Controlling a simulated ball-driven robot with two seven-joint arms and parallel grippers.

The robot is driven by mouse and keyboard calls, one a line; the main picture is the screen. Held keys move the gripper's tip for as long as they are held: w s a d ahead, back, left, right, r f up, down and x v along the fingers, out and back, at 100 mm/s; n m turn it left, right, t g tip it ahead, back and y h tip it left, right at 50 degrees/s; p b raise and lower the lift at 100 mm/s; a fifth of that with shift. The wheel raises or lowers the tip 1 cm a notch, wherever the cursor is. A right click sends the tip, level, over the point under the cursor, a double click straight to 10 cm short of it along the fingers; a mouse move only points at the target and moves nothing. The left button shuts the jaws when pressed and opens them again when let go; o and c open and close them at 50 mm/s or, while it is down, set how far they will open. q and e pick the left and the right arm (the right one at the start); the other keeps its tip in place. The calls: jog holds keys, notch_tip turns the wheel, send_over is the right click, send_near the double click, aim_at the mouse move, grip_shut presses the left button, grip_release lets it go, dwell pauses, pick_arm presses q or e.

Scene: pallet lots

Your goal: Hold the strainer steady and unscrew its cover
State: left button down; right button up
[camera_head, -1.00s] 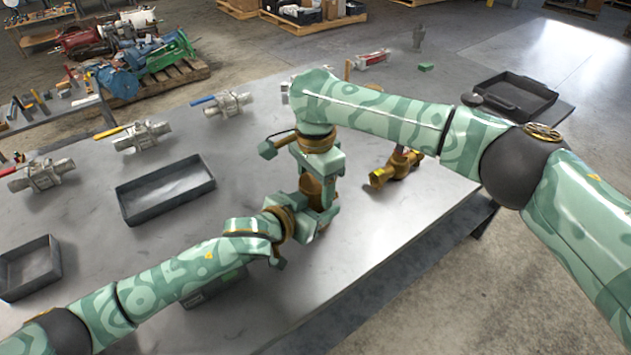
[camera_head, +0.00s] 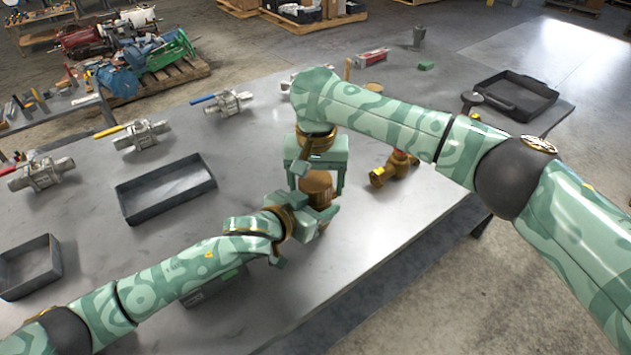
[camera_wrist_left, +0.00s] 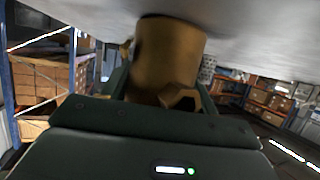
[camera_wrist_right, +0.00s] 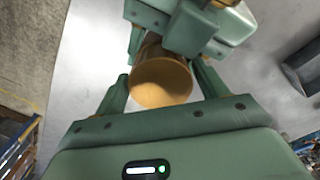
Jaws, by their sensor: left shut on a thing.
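The brass strainer (camera_head: 316,184) is held upright above the bench, partly hidden by my grippers. My left gripper (camera_head: 324,212) is shut on it from the lower left. In the left wrist view its brass body (camera_wrist_left: 168,55) sits between the fingers, with a hex-shaped part below. My right gripper (camera_head: 316,178) points down from above, its fingers on either side of the strainer's upper end. In the right wrist view the round brass end (camera_wrist_right: 161,82), which looks like the cover, lies between the open fingers, with small gaps beside it.
A brass valve with a red part (camera_head: 378,177) stands right of the grippers. Dark trays lie at left (camera_head: 122,198) and far right (camera_head: 553,98). Several steel valves with coloured handles (camera_head: 147,137) line the bench's far left.

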jog(key=shift+o, duration=0.2)
notch_tip(320, 180, up, 4)
jog(key=shift+f, duration=0.1)
jog(key=shift+r, duration=0.5)
jog(key=shift+c, duration=0.5)
notch_tip(320, 180, up, 3)
jog(key=m, duration=0.4)
jog(key=shift+f+m, duration=0.15)
jog(key=shift+m, duration=0.55)
jog(key=shift+f, duration=0.4)
notch_tip(320, 180, down, 7)
jog(key=shift+r, duration=0.1)
